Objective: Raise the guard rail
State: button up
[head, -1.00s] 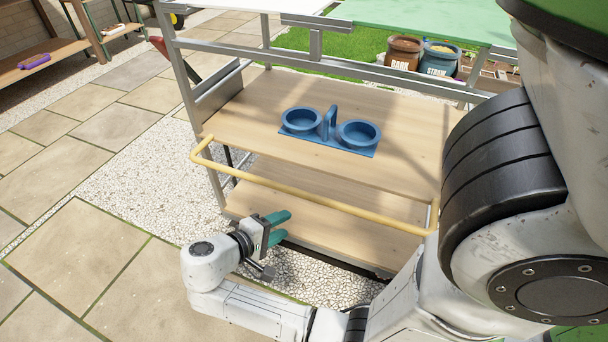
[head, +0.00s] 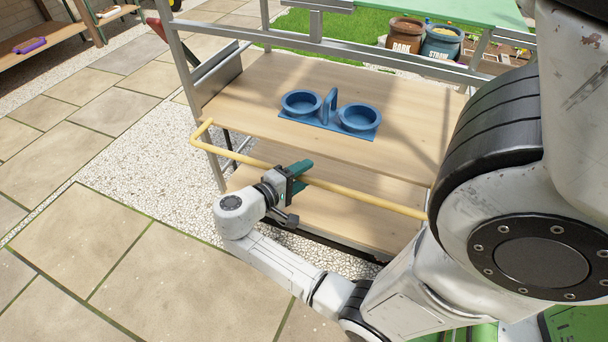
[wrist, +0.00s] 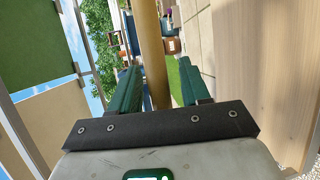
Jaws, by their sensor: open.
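The yellow guard rail (head: 345,190) runs along the front of the wooden cart, below the level of its upper shelf. My gripper (head: 304,173) is at the rail, left of its middle, with its green fingers pointing to it. In the wrist view the rail (wrist: 151,55) passes between the two open fingers of my gripper (wrist: 160,88), nearer the left finger. I cannot tell whether either finger touches it.
A blue two-cup holder (head: 328,118) stands on the upper shelf (head: 250,95). The lower shelf (head: 345,215) is bare where it shows. Metal posts and bars frame the cart. Two pots, one brown (head: 405,37) and one blue (head: 441,45), stand behind it.

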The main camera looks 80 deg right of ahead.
jog(key=shift+s+d, duration=0.2)
jog(key=shift+d, duration=0.1)
jog(key=shift+c, duration=0.2)
jog(key=shift+f, duration=0.1)
grip_shut()
